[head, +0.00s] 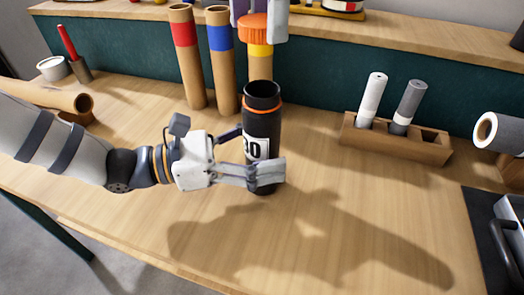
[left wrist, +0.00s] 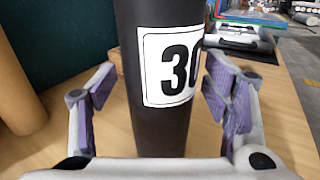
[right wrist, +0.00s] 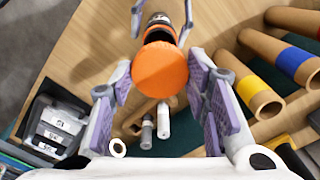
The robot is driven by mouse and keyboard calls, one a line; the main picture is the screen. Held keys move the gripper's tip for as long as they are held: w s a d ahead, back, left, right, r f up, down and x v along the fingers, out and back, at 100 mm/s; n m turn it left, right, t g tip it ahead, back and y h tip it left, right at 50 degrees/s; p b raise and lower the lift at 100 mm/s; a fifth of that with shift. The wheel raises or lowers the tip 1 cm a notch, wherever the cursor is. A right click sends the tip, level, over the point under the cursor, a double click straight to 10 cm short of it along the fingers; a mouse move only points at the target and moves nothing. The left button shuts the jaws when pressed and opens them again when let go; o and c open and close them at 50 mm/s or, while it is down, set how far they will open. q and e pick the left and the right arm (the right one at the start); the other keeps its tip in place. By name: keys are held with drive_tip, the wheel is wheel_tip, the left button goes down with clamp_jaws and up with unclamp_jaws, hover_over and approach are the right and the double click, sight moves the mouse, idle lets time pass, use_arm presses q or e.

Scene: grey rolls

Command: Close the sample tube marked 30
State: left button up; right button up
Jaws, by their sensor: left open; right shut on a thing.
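The sample tube marked 30 (head: 262,118) is black with an orange ring near its open top, and stands upright on the table. Its white label (left wrist: 172,66) reads 30 in the left wrist view. My left gripper (head: 262,160) is open, with its fingers on either side of the tube's lower part. My right gripper (head: 258,16) is shut on an orange cap (head: 255,29) and holds it above the tube, clear of the rim. The right wrist view shows the cap (right wrist: 160,73) in front of the tube's open mouth (right wrist: 159,34), partly covering the tube.
Cardboard tubes with red (head: 184,34), blue (head: 221,38) and yellow bands stand behind. A wooden rack (head: 392,140) with two small rolls is at right. A grey roll (head: 497,131) lies farther right, near a dark tray (head: 485,225). The front table is clear.

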use_arm(q)
clamp_jaws()
use_arm(e)
drive_tip(key=shift+f, duration=2.55)
drive_tip(key=shift+f, duration=0.85)
drive_tip(key=shift+f, duration=0.55)
